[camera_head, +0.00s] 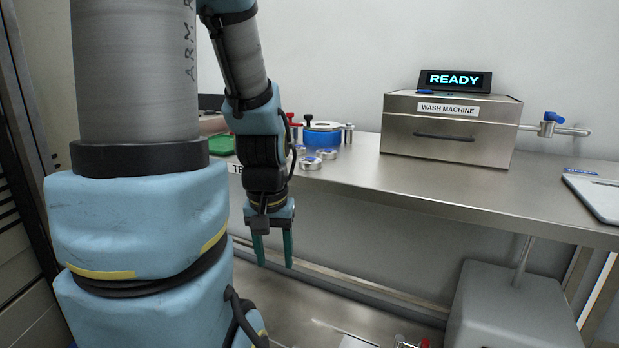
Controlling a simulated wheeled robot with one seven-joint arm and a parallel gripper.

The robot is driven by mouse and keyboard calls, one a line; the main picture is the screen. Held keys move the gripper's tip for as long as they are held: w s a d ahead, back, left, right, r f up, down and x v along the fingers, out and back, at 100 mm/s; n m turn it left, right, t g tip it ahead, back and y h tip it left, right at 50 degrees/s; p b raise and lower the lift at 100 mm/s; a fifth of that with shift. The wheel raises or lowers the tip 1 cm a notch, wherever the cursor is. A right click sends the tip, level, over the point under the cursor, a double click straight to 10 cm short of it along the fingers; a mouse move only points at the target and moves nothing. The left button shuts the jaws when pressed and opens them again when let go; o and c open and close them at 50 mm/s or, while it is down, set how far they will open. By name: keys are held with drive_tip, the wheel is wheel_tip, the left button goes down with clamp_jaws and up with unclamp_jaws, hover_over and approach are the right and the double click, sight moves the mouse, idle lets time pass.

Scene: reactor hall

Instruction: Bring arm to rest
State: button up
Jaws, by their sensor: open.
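My arm fills the left of the head view, with light blue joints and grey links. My gripper (273,262) hangs down at the front edge of the steel bench, its tips below the level of the bench top. Its two green fingers are apart, with nothing visible between them.
The steel bench (440,188) carries a closed wash machine (452,130) with a "READY" display (455,81). A blue round container (322,136) and several small metal caps stand behind my gripper. A white tray (600,194) lies at the right. A grey box (515,310) stands below.

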wheel_tip(320, 180, up, 14)
drive_tip(key=p, duration=1.1)
